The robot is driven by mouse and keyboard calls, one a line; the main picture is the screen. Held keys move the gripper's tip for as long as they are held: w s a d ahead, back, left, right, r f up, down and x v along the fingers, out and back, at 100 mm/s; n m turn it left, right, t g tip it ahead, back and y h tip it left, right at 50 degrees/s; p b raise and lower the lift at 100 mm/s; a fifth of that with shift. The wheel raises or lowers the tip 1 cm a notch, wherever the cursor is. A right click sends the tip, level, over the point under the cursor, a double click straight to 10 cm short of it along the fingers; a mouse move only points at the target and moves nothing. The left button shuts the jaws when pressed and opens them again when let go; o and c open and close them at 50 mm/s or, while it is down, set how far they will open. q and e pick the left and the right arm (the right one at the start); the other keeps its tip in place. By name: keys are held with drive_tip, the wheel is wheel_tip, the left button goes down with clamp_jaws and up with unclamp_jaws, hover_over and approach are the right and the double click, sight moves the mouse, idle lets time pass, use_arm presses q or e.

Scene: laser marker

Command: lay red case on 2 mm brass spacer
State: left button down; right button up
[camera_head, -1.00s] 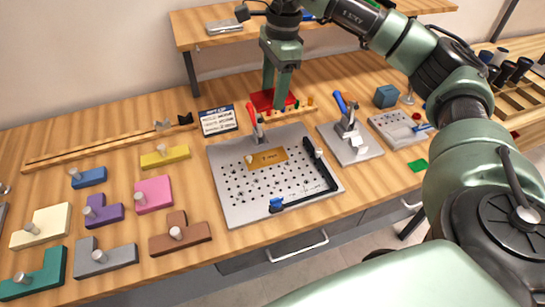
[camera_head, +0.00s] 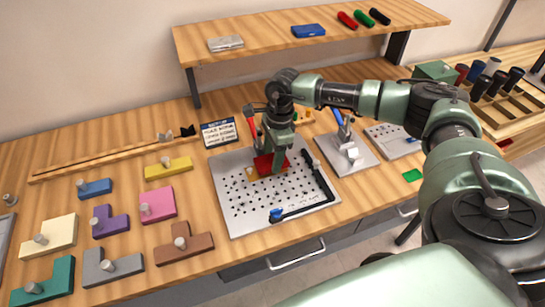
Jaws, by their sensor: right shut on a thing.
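My right gripper (camera_head: 277,160) is shut on the red case (camera_head: 263,165). It holds the case low over the middle of the grey perforated plate (camera_head: 240,218), where the brass spacer lay earlier. The spacer is now almost wholly hidden under the case and gripper. I cannot tell whether the case touches the spacer or hangs just above it. My left gripper is not in view.
A red-handled clamp (camera_head: 249,122) stands at the plate's back edge. A black L-shaped fence (camera_head: 317,177) lines its right and front. A blue-handled clamp on a plate (camera_head: 347,156) stands to the right. Coloured blocks with knobs (camera_head: 158,203) lie left.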

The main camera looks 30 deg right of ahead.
drive_tip(key=shift+f, duration=0.8)
drive_tip(key=shift+f, duration=0.2)
drive_tip(key=o, duration=1.5)
drive_tip(key=shift+o, duration=0.2)
drive_tip(key=shift+r, duration=0.1)
